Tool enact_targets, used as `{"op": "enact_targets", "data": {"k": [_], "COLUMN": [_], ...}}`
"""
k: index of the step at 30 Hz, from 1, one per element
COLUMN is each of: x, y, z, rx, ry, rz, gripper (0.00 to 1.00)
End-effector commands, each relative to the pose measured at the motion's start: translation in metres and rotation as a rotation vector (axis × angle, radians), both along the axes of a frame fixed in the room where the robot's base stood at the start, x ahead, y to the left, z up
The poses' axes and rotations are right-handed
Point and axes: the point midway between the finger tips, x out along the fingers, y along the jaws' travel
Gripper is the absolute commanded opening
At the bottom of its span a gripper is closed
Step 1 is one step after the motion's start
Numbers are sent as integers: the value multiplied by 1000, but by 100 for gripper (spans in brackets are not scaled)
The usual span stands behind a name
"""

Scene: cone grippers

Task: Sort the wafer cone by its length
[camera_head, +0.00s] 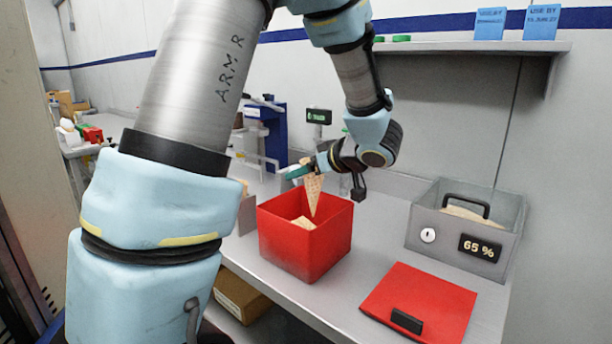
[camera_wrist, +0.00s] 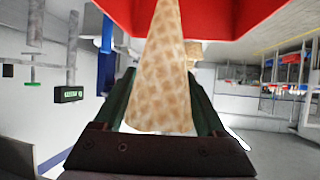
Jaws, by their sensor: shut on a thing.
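The wafer cone (camera_head: 313,192) is tan with a waffle pattern and hangs tip down over the red bin. My gripper (camera_head: 300,172) is shut on the cone near its wide end. In the wrist view the cone (camera_wrist: 163,75) stands between the two green fingers of my gripper (camera_wrist: 163,110). The red bin (camera_head: 310,245) is open on the counter, and more cone pieces (camera_head: 302,222) show inside it. The held cone's tip is at about the height of the bin's opening; I cannot tell if it is inside. The grey box (camera_head: 425,225) marked 65 % holds something tan.
The red lid (camera_head: 418,303) with a black handle lies flat on the counter in front of the grey box. A small display (camera_head: 318,116) stands behind the bin. A shelf (camera_head: 470,46) runs along the wall above. A strip of counter between the bin and the grey box is clear.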

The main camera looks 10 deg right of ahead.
Motion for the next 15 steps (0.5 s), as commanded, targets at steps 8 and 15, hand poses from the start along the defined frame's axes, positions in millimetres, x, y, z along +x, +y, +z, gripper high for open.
{"op": "enact_targets", "data": {"k": [8, 15], "x": [0, 0], "y": [0, 0], "z": [-27, -53], "rx": [0, 0], "ry": [0, 0], "rz": [0, 0], "gripper": [51, 51]}}
